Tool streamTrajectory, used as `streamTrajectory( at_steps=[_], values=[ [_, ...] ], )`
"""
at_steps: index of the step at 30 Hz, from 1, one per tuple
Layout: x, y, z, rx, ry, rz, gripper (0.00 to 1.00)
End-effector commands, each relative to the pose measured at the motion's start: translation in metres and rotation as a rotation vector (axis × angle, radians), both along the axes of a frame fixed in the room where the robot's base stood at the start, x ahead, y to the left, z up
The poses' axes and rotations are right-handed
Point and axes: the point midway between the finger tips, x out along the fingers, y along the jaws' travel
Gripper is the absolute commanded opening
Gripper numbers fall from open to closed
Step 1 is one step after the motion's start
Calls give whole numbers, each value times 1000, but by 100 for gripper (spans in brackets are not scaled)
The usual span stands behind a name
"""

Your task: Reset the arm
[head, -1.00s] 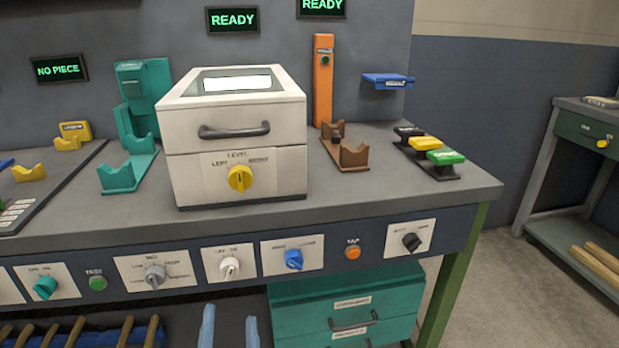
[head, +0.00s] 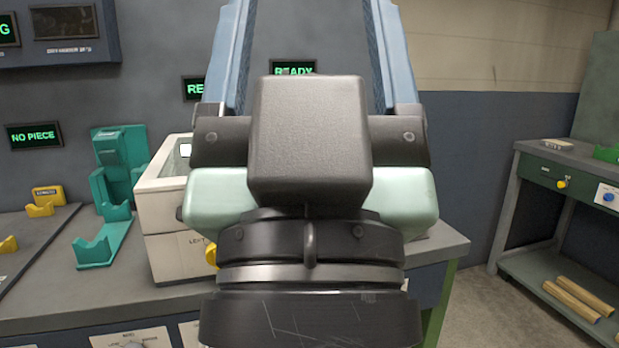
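My gripper (head: 308,25) fills the middle of the head view, close to the camera, with its back towards me. Its two long blue-grey fingers point up and stand wide apart. Their tips are cut off by the top edge. Nothing shows between the visible parts of the fingers. A black block, a pale green body and a black round wrist sit below them. The gripper is in front of the bench and apart from the things on it, as far as I can see.
Behind my gripper is a workbench (head: 60,290) with a white machine (head: 160,205), mostly hidden. A teal stand (head: 122,165) and yellow holders (head: 40,210) are at left. At right, across open floor (head: 480,315), stands a green side bench (head: 585,185).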

Motion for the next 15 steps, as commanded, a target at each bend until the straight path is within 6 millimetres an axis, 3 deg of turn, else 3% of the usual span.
streamTrajectory(
  at_steps=[1,15],
  values=[
    [0,0,29,1,1,1,74],
    [1,1,174,1,2,3,74]
  ],
)
